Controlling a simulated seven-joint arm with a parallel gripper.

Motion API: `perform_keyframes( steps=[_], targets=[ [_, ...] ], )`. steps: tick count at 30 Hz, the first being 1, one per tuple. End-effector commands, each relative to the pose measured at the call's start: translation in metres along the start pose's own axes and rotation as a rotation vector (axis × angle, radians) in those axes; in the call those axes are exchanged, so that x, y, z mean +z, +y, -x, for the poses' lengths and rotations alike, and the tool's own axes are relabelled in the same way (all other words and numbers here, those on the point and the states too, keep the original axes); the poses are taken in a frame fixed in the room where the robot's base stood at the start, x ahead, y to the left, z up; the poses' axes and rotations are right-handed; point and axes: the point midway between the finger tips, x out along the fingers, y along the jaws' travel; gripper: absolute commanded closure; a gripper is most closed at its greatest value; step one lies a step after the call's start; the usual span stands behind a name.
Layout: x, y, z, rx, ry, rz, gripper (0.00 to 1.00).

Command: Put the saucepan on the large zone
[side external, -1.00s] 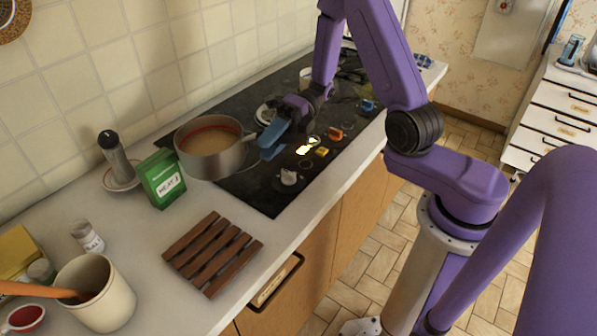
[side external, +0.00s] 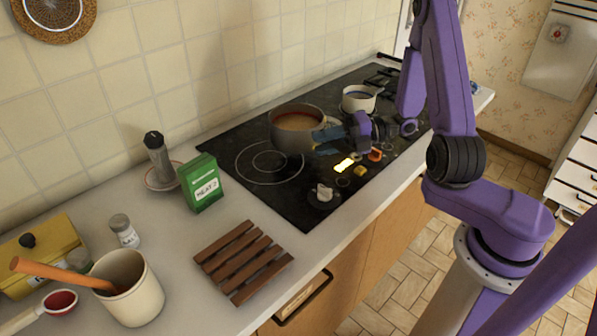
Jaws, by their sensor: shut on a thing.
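The saucepan (side external: 290,141) is a grey pot with orange-brown contents, upright over the middle of the black cooktop. My gripper (side external: 328,137), with blue fingertips, is shut on it at its right side; the fingers hide the grip point. I cannot tell whether the saucepan's base touches the glass. The large zone (side external: 239,163) is the ringed circle on the left of the cooktop, bare and in view, to the left of the saucepan.
A smaller white pot (side external: 358,101) stands behind and right of the saucepan.

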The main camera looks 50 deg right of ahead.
Motion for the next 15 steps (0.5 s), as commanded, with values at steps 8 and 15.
perform_keyframes(
  steps=[8, 15],
  targets=[
    [0.001, 0.002, 0.000, 0.006, 0.001, 0.008, 1.00],
    [-0.004, 0.011, -0.027, 0.008, 0.007, 0.016, 1.00]
  ],
)
